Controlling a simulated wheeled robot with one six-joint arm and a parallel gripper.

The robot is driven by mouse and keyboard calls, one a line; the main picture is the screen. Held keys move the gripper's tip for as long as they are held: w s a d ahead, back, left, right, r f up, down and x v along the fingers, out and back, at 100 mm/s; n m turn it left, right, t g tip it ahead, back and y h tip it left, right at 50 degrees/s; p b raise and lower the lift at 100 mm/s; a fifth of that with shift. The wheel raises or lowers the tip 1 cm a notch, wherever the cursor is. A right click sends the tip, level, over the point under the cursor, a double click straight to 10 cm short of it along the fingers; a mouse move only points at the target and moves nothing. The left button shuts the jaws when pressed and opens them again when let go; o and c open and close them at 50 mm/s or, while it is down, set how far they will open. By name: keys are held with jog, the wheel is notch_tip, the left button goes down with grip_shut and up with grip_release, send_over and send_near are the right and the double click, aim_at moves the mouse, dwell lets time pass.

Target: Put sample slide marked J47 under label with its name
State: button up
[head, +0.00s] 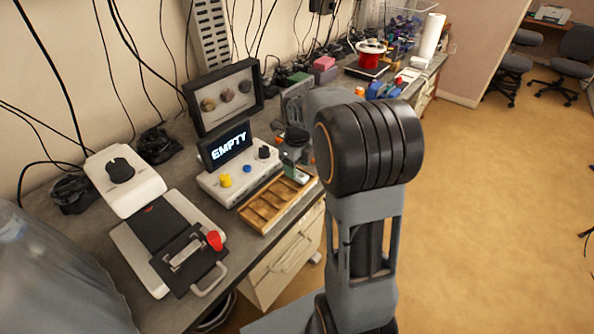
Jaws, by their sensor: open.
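I cannot make out a sample slide marked J47 or a label with that name. A wooden tray (268,207) with several compartments lies at the table's front edge; no lettering is readable on it. My gripper (293,168) is over the tray's far right end, small in the view and partly hidden by my own arm. It is open. A small pale piece shows near its fingers, but I cannot tell whether it is a slide or part of the gripper. A white device (238,178) with a screen reading "EMPTY" stands behind the tray.
A hinged press-like device (180,245) with a red knob lies at left front, by a white box with a black dial (122,178). A dark frame (224,97) with round samples leans at the wall. A red pot (370,55) stands farther back. Open floor lies right.

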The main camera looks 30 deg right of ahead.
notch_tip(320, 180, up, 9)
jog(key=s+a+f+n+t, duration=0.1)
jog(key=s+a+n, duration=0.4)
jog(key=n, duration=1)
jog(key=s+a+f+n+t, duration=0.2)
jog(key=s+a+n, duration=0.2)
jog(key=s+n, duration=0.7)
jog(key=shift+a+f+n+t, duration=0.15)
jog(key=shift+a+n+t, duration=0.25)
jog(key=shift+n, duration=2.3)
jog(key=shift+s, duration=0.1)
